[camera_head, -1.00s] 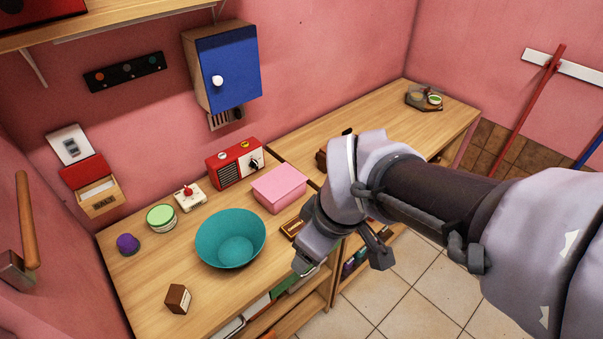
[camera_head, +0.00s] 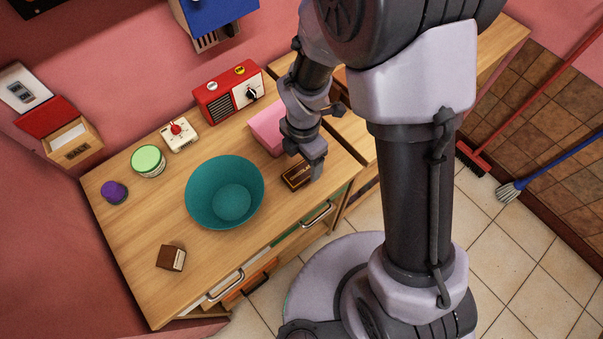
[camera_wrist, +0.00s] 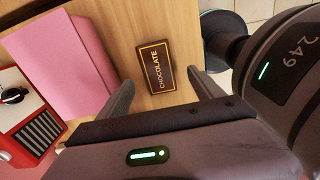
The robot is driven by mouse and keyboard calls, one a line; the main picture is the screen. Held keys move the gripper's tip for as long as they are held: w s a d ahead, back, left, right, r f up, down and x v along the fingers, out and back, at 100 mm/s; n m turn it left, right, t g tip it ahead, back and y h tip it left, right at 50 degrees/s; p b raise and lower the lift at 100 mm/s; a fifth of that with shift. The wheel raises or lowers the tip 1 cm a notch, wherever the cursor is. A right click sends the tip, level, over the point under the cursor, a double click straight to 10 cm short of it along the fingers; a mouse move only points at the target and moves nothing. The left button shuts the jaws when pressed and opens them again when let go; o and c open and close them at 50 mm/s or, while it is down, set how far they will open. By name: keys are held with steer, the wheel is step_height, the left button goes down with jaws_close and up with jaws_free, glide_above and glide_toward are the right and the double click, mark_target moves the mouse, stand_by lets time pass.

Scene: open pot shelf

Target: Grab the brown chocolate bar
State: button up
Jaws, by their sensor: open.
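The brown chocolate bar (camera_wrist: 158,67) lies flat on the wooden counter, its gold-edged label reading CHOCOLATE in the wrist view. In the head view the bar (camera_head: 295,176) is right of the teal bowl and partly covered by my gripper. My gripper (camera_head: 314,172) points down over the bar's right end. In the wrist view my gripper (camera_wrist: 162,98) is open, with one finger on each side of the bar's near end. The jaws look empty. Whether the fingertips touch the bar or the counter cannot be told.
A pink box (camera_head: 266,128) stands close behind the bar, and a red radio (camera_head: 228,95) behind that. The teal bowl (camera_head: 224,192) is to the left. A small brown box (camera_head: 171,258) sits at the front left. Counter (camera_head: 262,232) between bowl and front edge is clear.

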mark_target(302, 172)
step_height(302, 172, down, 6)
steer(key=b, duration=0.2)
steer(key=shift+w+a+r+b, duration=0.15)
steer(key=shift+b, duration=0.2)
steer(key=shift+r, duration=0.15)
steer(key=shift+c, duration=0.7)
steer(key=c, duration=1.4)
